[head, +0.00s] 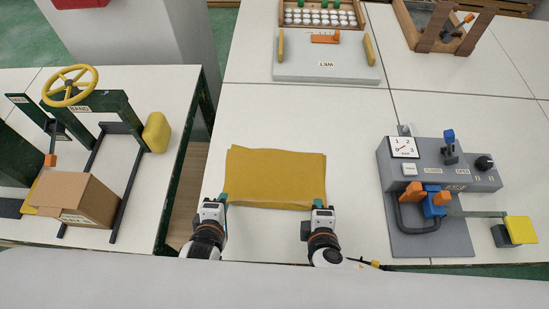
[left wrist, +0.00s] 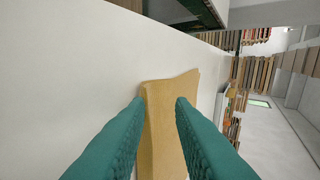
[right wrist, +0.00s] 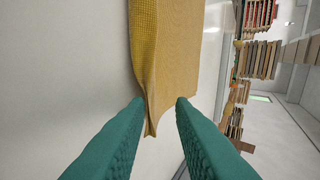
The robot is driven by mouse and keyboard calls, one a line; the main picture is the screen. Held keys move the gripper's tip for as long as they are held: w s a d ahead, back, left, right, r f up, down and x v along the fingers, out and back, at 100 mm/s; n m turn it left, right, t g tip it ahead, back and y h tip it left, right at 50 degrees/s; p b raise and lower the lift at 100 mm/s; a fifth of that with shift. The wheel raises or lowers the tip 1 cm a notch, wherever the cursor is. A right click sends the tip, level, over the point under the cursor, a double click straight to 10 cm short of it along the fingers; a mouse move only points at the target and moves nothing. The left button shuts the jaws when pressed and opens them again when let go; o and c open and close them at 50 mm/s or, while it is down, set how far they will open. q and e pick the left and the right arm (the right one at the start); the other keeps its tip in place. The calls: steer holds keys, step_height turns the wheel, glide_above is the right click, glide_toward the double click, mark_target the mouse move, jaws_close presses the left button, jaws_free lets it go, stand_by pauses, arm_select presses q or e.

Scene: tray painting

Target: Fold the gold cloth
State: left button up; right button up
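The gold cloth (head: 277,176) lies spread on the white table, a rough rectangle with uneven layered edges at its far and right sides. My left gripper (head: 222,198) is at its near left corner. In the left wrist view the fingers (left wrist: 160,102) are apart, with the cloth's edge (left wrist: 160,135) showing between them. My right gripper (head: 319,205) is at the near right corner. In the right wrist view its fingers (right wrist: 160,102) are apart, and the cloth's corner (right wrist: 165,60) reaches between them, closer to the left finger. I cannot tell whether either finger touches the cloth.
A grey control box (head: 436,165) with a dial, levers and orange clips stands right of the cloth. A grey board marked WET (head: 326,64) lies beyond it. A side table at left holds a cardboard box (head: 77,200) and yellow wheel (head: 69,86). Table around the cloth is clear.

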arm_select(q)
steer(key=o, duration=0.3)
arm_select(e)
steer(key=o, duration=0.3)
arm_select(q)
steer(key=s+r, duration=0.2)
steer(key=r, duration=0.1)
steer(key=s+r, duration=0.2)
steer(key=r, duration=0.1)
steer(key=s+r, duration=0.2)
steer(key=r, duration=0.1)
steer(key=shift+s+d, duration=0.1)
arm_select(e)
steer(key=s+r, duration=0.2)
steer(key=r, duration=0.1)
steer(key=s+r, duration=0.2)
steer(key=r, duration=0.1)
steer(key=s+r, duration=0.2)
steer(key=r, duration=0.1)
arm_select(q)
steer(key=shift+s, duration=0.1)
arm_select(e)
steer(key=shift+s, duration=0.15)
